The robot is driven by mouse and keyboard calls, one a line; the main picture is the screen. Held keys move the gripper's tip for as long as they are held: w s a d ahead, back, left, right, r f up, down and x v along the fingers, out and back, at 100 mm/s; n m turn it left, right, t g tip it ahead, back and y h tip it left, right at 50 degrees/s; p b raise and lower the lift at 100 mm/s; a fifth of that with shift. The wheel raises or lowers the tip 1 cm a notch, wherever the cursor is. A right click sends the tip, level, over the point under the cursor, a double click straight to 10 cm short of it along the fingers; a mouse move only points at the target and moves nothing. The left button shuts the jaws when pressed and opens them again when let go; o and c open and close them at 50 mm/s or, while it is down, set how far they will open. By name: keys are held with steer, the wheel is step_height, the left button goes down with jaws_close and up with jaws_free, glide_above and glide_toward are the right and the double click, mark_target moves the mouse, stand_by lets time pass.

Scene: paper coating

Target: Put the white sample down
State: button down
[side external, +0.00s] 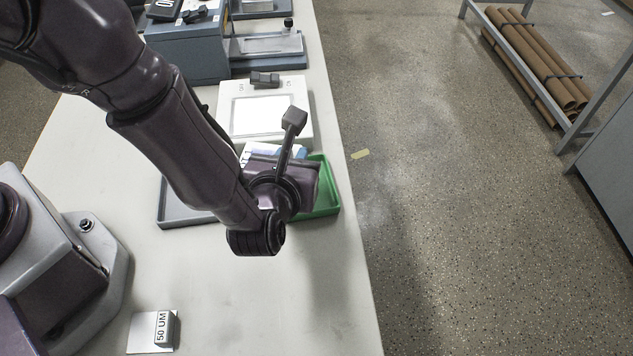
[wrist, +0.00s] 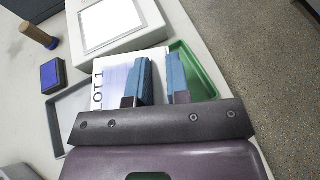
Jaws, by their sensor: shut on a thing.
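The white sample, marked LOT 1 (wrist: 104,84), shows in the wrist view as a flat white piece. My gripper (wrist: 162,76) is shut on it with two blue fingers, though the contact itself is partly hidden. The sample overlaps the grey tray (wrist: 56,127) on the left and reaches toward the green tray (wrist: 209,80) on the right. I cannot tell its height above them. In the side view my gripper hides most of the sample. The green tray (side external: 330,192) and the grey tray (side external: 166,206) show on either side of my arm.
A white framed panel (side external: 299,110) stands just behind the trays. A blue-grey machine (side external: 188,58) is farther back. A wooden-handled stamp (wrist: 38,36) and a blue pad (wrist: 51,76) lie left. A 50 UM block (side external: 163,328) is near the front. The table's right edge is close.

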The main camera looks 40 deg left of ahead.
steer(key=w+f, duration=0.1)
steer(key=w+d+f, duration=0.1)
steer(key=f, duration=0.1)
steer(key=w+d+f, duration=0.1)
steer(key=f, duration=0.1)
steer(key=shift+w+f, duration=0.15)
steer(key=shift+w, duration=0.1)
step_height(320, 180, down, 2)
steer(key=shift+f, duration=0.7)
steer(key=c, duration=1.4)
jaws_free()
steer(key=shift+s, duration=0.1)
steer(key=shift+s+d+r, duration=0.15)
steer(key=shift+s+r, duration=0.05)
steer(key=shift+s, duration=0.05)
steer(key=v, duration=1.1)
steer(key=shift+d+r, duration=0.1)
steer(key=shift+r, duration=0.1)
